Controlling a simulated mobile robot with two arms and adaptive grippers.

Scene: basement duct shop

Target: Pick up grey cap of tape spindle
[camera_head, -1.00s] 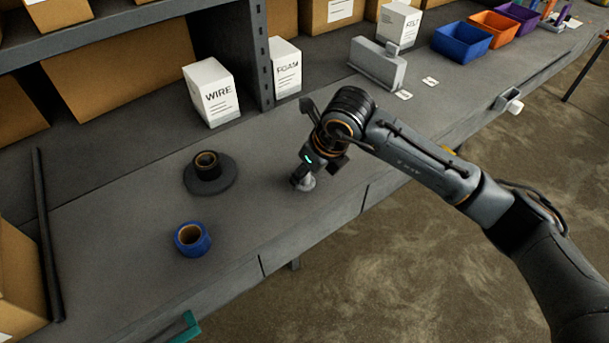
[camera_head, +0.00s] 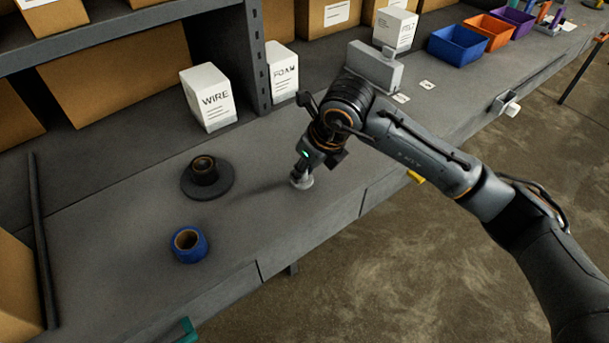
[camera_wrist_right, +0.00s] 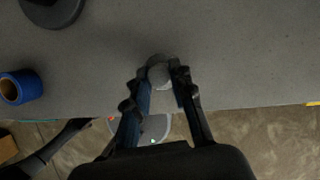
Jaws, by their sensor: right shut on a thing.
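The grey cap (camera_head: 302,180) is a small pale grey piece on the workbench near its front edge. It also shows in the right wrist view (camera_wrist_right: 158,72), between my fingertips. My right gripper (camera_head: 301,170) points down at it and is shut on it; the wrist view shows a finger on each side (camera_wrist_right: 160,78). I cannot tell whether the cap touches the bench. The tape spindle (camera_head: 206,176) stands to the left, a dark round base with a dark tape roll around its post. My left gripper is not in view.
A blue tape roll (camera_head: 189,243) lies on the bench (camera_head: 120,235) to the left. White WIRE (camera_head: 209,97) and FOAM (camera_head: 283,72) boxes stand behind. A grey holder (camera_head: 374,66) and coloured bins (camera_head: 459,44) are farther right. The bench between spindle and gripper is clear.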

